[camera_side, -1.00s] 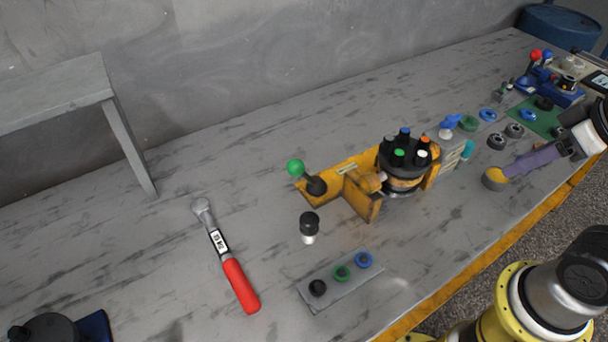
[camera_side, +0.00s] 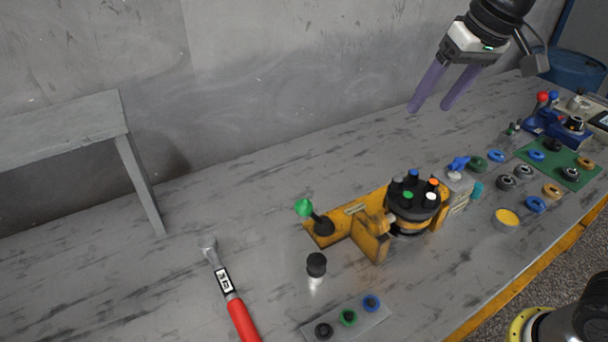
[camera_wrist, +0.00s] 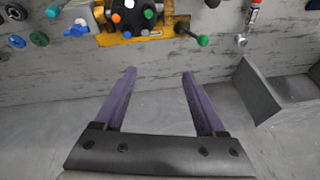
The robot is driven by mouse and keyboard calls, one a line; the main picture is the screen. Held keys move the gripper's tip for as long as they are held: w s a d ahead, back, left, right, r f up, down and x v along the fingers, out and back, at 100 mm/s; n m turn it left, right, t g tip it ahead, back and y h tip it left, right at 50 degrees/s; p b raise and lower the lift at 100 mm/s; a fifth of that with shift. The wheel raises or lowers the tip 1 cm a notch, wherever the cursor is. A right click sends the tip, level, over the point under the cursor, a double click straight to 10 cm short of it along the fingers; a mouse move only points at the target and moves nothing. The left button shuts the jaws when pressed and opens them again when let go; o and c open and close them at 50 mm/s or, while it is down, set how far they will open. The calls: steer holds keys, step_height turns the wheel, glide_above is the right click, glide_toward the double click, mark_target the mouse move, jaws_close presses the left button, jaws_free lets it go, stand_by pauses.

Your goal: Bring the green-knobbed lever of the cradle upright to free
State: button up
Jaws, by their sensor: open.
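The yellow cradle (camera_side: 352,217) stands on the bench in the side view, with the dark round motor (camera_side: 413,203) at its right end. The lever with the green knob (camera_side: 303,208) is at the cradle's left end and leans up and to the left. In the wrist view the cradle (camera_wrist: 127,38) is at the top, with the green knob (camera_wrist: 203,41) right of it. My gripper (camera_side: 428,106) is open and empty, raised well above the back of the bench, apart from the lever. Its two purple fingers (camera_wrist: 158,72) are spread in the wrist view.
A black-capped white cylinder (camera_side: 316,266) stands in front of the cradle. A red-handled wrench (camera_side: 241,319) lies at front left. A plate (camera_side: 348,322) with rings is at the front. A grey stand (camera_side: 62,136) is at left, a yellow-topped cup (camera_side: 506,220) at right.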

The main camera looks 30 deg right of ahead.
steer(key=w+a+f+g, duration=0.1)
steer(key=w+a+f, duration=0.25)
steer(key=w, duration=0.35)
steer(key=n+g, duration=0.2)
steer(key=g, duration=0.1)
glide_above(304, 201)
steer(key=shift+h, duration=0.3)
step_height(304, 201, down, 16)
steer(key=shift+w+d+r, duration=0.1)
steer(key=shift+w+r, duration=0.05)
steer(key=shift+r, duration=0.1)
steer(key=shift+f, duration=4.5)
steer(key=c, duration=0.7)
steer(key=shift+r, duration=0.15)
